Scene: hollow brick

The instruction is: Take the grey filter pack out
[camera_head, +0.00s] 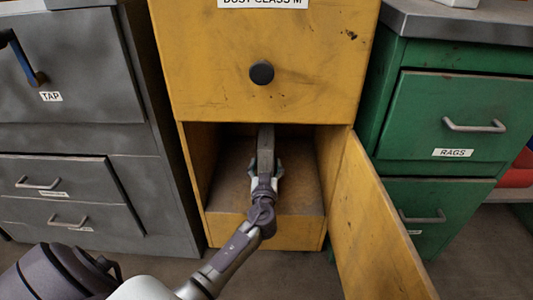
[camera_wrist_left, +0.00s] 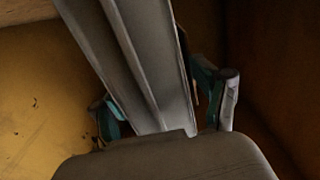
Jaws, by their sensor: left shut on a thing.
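The grey filter pack (camera_head: 266,142) stands up inside the open lower compartment of the yellow cabinet (camera_head: 190,60). My left gripper (camera_head: 265,172) reaches into the compartment and is shut on the pack, one finger on each side. In the left wrist view the pack (camera_wrist_left: 140,55) is a long grey ridged body running up between the fingertips (camera_wrist_left: 165,108). The pack's lower part is hidden by my gripper, and its top is in the shade of the opening. My right gripper is not in view.
The yellow door (camera_head: 372,225) hangs open to the right of the compartment. A black round knob (camera_head: 261,72) sits on the panel above. A grey cabinet (camera_head: 60,150) stands to the left, a green one (camera_head: 450,110) to the right. The compartment walls are close around my gripper.

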